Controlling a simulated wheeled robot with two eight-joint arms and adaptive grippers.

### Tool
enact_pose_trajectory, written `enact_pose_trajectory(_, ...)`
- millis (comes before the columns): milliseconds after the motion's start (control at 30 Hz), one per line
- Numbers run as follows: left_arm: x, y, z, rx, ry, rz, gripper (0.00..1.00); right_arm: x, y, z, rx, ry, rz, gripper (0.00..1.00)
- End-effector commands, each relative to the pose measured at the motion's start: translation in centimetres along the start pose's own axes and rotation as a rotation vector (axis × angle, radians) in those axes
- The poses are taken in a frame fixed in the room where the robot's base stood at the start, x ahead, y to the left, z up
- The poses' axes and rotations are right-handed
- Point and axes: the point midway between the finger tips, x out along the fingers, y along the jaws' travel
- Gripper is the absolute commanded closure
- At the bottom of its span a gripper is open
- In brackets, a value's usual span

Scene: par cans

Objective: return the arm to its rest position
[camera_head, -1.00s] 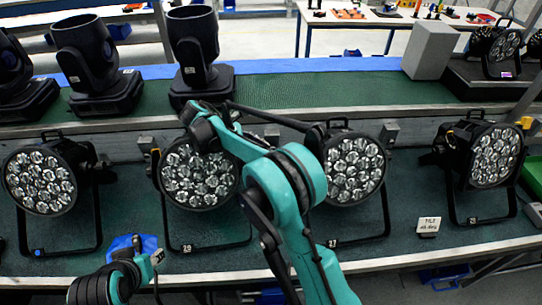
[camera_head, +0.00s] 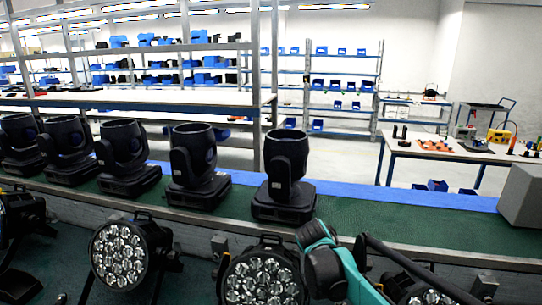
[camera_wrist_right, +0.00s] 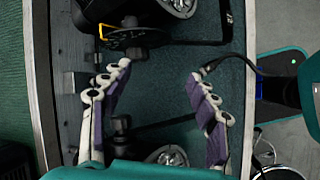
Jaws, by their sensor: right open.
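My right gripper (camera_wrist_right: 160,72) is open in the right wrist view, its pale and purple fingers wide apart with nothing between them. Below it lies the dark green shelf surface (camera_wrist_right: 165,130) with black par can parts. My teal arm (camera_head: 345,265) reaches in at the bottom of the head view, in front of the par cans; its gripper is not seen there. One par can (camera_head: 122,255) stands left of the arm, and another par can (camera_head: 262,282) is just beside it. A third (camera_head: 425,295) is partly hidden behind the arm. My left gripper is not in view.
Several black moving-head lights (camera_head: 285,175) stand on the green upper shelf (camera_head: 385,215). A grey box (camera_head: 522,195) is at its right end. A white table (camera_head: 445,150) with tools stands behind. In the wrist view, a par can (camera_wrist_right: 168,157) is below and a black cable (camera_wrist_right: 235,58) passes by the right finger.

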Motion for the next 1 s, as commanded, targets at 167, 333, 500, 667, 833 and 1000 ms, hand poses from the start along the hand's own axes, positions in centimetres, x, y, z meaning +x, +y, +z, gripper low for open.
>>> enact_pose_trajectory(167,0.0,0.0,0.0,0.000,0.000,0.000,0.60,-0.6,-4.3,2.8,0.268,0.199,0.002,0.40)
enact_pose_trajectory(333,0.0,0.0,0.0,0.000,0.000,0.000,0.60,-0.6,-8.8,4.2,0.547,0.391,-0.027,0.40)
enact_pose_trajectory(500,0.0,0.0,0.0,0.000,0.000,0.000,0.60,-0.1,-13.0,4.8,0.826,0.573,-0.084,0.40)
enact_pose_trajectory(667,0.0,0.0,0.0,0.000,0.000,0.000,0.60,0.5,-15.6,4.7,1.024,0.695,-0.141,0.40)
enact_pose_trajectory(833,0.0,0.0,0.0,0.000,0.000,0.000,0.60,0.8,-16.6,4.6,1.119,0.754,-0.172,0.40)
enact_pose_trajectory(1000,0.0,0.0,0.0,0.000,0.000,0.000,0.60,0.8,-16.7,4.6,1.131,0.761,-0.176,0.40)
